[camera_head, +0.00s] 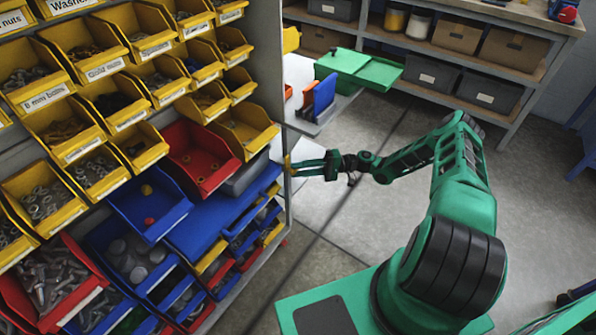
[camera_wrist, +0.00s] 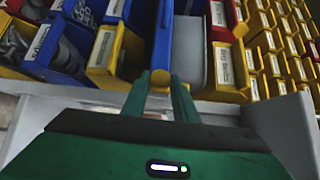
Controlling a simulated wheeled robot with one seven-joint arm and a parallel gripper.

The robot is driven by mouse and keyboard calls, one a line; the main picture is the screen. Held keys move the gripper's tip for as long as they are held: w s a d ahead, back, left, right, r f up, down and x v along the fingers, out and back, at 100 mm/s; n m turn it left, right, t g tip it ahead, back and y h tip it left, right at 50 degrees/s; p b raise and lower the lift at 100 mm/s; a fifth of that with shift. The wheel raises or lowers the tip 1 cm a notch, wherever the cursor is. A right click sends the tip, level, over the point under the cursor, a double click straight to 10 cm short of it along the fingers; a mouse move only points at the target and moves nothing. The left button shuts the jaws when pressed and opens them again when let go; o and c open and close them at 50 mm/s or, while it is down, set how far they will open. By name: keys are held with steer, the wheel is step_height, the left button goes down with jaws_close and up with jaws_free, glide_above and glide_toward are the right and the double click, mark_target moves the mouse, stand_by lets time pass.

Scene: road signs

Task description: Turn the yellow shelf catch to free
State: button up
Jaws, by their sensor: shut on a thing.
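The yellow shelf catch (camera_head: 288,164) shows as a small yellow piece at the right edge of the bin rack, partly hidden by my fingers. My green gripper (camera_head: 297,167) reaches it from the right, with its fingertips at the rack's edge. In the wrist view, a round yellow end of the catch (camera_wrist: 160,76) lies between the two fingertips (camera_wrist: 160,86). The fingers are closed in on it from both sides. I cannot tell from these views which way the catch is turned.
The bin rack with several yellow, red and blue bins (camera_head: 205,155) stands on the left. Behind my arm are a pale surface with a green box (camera_head: 360,68) and a low shelf with grey bins (camera_head: 485,88). The floor (camera_head: 350,215) beside my arm is clear.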

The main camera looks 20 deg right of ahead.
steer(key=shift+d+f, duration=0.15)
steer(key=shift+f, duration=0.05)
steer(key=o, duration=1)
steer(key=d, duration=0.3)
steer(key=s+d, duration=0.1)
steer(key=d, duration=0.6)
steer(key=shift+s+d, duration=0.25)
steer(key=shift+d, duration=0.05)
